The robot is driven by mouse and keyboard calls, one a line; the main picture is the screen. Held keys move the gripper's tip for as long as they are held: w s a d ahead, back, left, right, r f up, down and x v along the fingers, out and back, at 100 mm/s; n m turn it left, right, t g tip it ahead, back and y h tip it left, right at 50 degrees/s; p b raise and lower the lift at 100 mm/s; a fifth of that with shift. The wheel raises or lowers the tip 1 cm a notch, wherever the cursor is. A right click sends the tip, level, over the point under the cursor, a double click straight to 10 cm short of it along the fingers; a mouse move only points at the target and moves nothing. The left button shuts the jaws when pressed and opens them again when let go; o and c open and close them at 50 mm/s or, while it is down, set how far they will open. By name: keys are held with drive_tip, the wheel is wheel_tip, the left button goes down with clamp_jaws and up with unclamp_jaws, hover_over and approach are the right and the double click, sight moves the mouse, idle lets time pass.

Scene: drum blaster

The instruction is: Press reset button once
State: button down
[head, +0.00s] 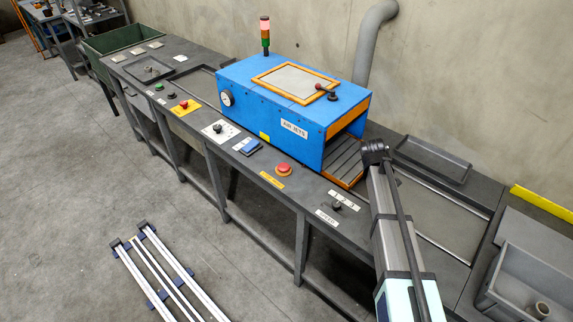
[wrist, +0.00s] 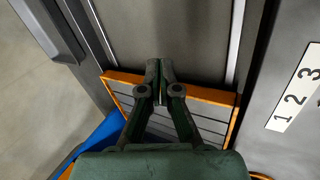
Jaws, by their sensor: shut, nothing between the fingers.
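Several buttons line the front edge of the bench, and I cannot read which is marked reset. My gripper (wrist: 160,72) is shut and empty, over the orange-edged slatted outlet in the wrist view. In the head view my gripper (head: 375,150) is beside that outlet, right of the buttons and apart from them. No button shows in the wrist view.
The blue AIR JETS box (head: 250,107) stands on the bench left of my gripper, with a signal lamp (head: 265,35) behind it. A knob (head: 336,205) and a 1 2 3 label (wrist: 295,100) are near the outlet (head: 344,162). A grey tray (head: 432,160) lies behind.

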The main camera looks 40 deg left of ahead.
drive_tip(key=s+a+n, duration=0.1)
drive_tip(key=s+a, duration=0.2)
drive_tip(key=a, duration=0.2)
drive_tip(key=s+a+n+p, duration=0.1)
drive_tip(key=s+a+n, duration=0.1)
drive_tip(key=a, duration=0.3)
drive_tip(key=s+a+f+n, duration=0.1)
drive_tip(key=s+a, duration=0.4)
drive_tip(key=shift+s+f+n, duration=0.1)
drive_tip(key=shift+n, duration=0.3)
drive_tip(key=a, duration=0.1)
drive_tip(key=s+a, duration=0.1)
drive_tip(key=a+n, duration=0.1)
drive_tip(key=shift+s+a+r, duration=0.15)
drive_tip(key=shift+r, duration=0.2)
drive_tip(key=s+a+r+n+t, duration=0.2)
drive_tip(key=a+r+n, duration=0.4)
drive_tip(key=a, duration=0.8)
wheel_tip(320, 180, up, 3)
drive_tip(key=shift+s+r+t+y+b, duration=0.2)
drive_tip(key=shift+s+t+y+b, duration=0.25)
drive_tip(key=shift+t, duration=0.25)
drive_tip(key=shift+f, duration=0.2)
drive_tip(key=b, duration=0.4)
hover_over(283, 167)
wheel_tip(283, 167, down, 6)
drive_tip(key=shift+f, duration=1.25)
drive_tip(key=shift+f, duration=0.1)
drive_tip(key=shift+f, duration=0.35)
